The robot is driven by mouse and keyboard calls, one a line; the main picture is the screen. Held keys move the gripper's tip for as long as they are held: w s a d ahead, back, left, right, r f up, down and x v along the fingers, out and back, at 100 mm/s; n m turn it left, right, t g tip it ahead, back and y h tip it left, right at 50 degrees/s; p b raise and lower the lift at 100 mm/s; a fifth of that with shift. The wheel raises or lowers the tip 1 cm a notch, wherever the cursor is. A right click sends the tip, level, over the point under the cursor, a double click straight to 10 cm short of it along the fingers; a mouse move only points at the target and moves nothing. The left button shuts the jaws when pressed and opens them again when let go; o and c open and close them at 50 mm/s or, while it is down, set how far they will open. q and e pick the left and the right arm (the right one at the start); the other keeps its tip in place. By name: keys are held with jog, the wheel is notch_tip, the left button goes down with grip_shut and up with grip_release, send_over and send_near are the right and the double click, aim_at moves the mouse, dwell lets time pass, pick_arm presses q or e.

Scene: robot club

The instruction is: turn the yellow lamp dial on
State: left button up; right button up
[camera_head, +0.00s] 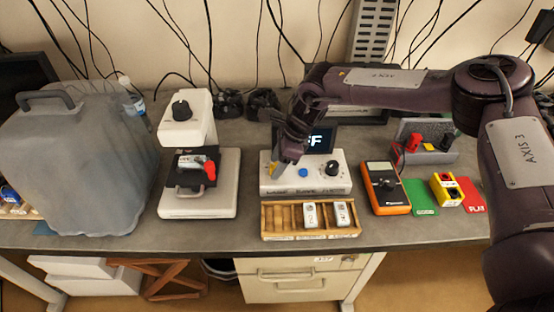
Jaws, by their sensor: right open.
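A white control box (305,187) stands at the middle of the bench. A small yellow dial (273,169) is at the left of its top, partly hidden by my right gripper. A blue button (303,173) and a black knob (331,168) sit farther right on the box. My right gripper (286,160) reaches down from above, open, with its fingers at or just over the yellow dial. I cannot tell whether they touch it. Behind the box a dark screen (325,138) shows the letters "FF", with its left part hidden by my gripper. My left gripper is not in view.
A wooden tray (284,219) with two small modules lies before the box.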

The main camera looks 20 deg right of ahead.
jog(key=shift+s, duration=0.1)
jog(key=c, duration=1)
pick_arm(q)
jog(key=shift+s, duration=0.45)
